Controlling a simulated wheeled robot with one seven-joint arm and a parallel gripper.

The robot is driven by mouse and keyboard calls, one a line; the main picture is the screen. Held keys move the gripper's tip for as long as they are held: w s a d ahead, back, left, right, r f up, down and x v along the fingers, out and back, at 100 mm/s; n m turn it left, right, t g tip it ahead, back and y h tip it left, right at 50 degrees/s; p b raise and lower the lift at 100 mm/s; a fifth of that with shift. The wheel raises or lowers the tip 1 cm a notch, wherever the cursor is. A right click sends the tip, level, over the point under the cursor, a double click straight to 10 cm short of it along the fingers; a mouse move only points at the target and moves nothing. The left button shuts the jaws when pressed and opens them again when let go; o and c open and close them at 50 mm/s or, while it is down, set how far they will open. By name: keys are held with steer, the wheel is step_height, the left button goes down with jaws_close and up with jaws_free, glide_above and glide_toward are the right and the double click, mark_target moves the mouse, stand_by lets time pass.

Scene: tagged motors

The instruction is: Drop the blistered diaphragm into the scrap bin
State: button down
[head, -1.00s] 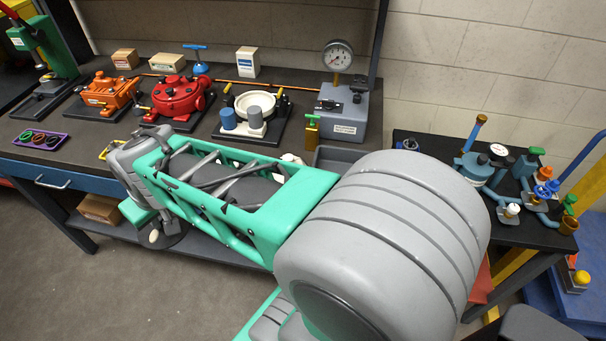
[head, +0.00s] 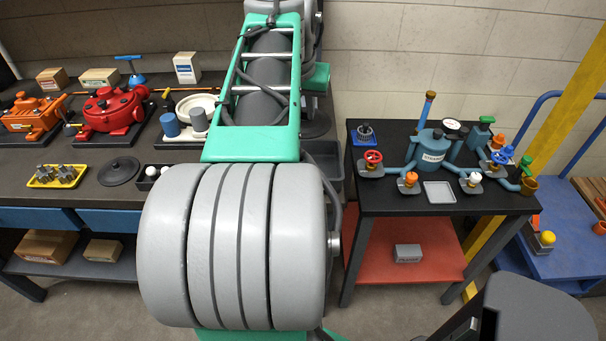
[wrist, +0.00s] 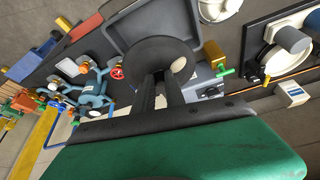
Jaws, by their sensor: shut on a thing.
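My gripper (wrist: 160,85) is shut on a dark round diaphragm (wrist: 150,52) with a pale, blister-like spot on its face. The diaphragm also shows in the head view (head: 317,124) beyond my arm, raised and partly hidden. A grey open bin, which looks like the scrap bin (head: 333,163), is at the right end of the long bench, partly covered by my arm. In the wrist view the bin (wrist: 128,38) lies behind the diaphragm, which overlaps it in the picture. I see nothing in the visible part of the bin.
Another dark disc (head: 118,171) lies on the long bench beside a yellow tray (head: 57,176) of metal parts. Red (head: 112,108) and orange (head: 32,114) pump units stand behind. A side table (head: 400,202) with a blue vessel (head: 431,150) and valves is on the right.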

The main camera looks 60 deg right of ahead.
mark_target(310, 124)
steer(key=shift+s+d, duration=0.3)
steer(key=shift+s, duration=0.35)
steer(key=shift+s+f, duration=0.1)
step_height(310, 124, down, 6)
steer(key=b, duration=0.5)
steer(key=shift+r, duration=0.2)
steer(key=c, duration=1.3)
jaws_free()
steer(key=p+v, duration=0.1)
steer(key=v, duration=0.7)
steer(key=shift+w, duration=0.2)
